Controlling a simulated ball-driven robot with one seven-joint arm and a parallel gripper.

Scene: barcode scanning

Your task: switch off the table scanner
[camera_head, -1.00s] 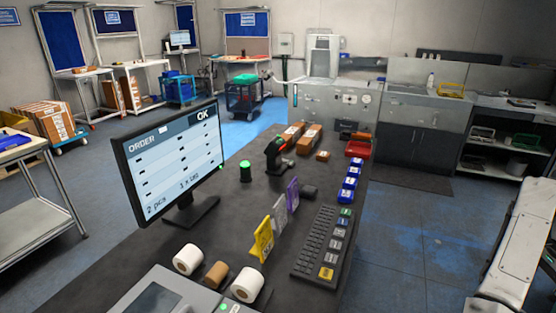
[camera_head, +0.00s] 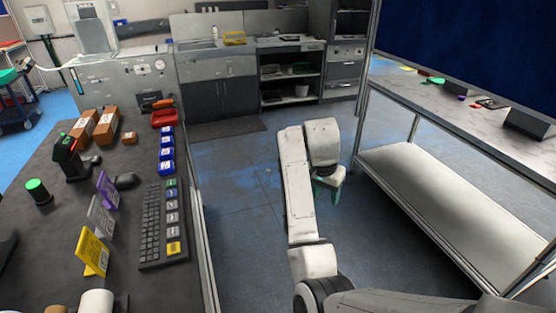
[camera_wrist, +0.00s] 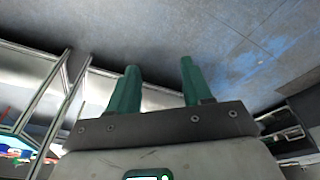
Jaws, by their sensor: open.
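A black and red scanner (camera_head: 72,155) stands upright on the dark table at the left of the head view, with a small green light showing near its top. A black cylinder with a green top (camera_head: 37,190) stands in front of it. My gripper (camera_head: 328,187) hangs beyond the table's right edge, over open floor and well apart from the scanner. The wrist view shows my gripper (camera_wrist: 156,82) with its two teal fingers spread and nothing between them. The scanner does not show in the wrist view.
The dark table also bears a keyboard (camera_head: 151,224), blue bins (camera_head: 166,152), brown boxes (camera_head: 106,126), and yellow, grey and purple cards. A metal shelf bench (camera_head: 450,185) stands at the right. Blue-grey floor (camera_head: 240,200) is clear between table and bench.

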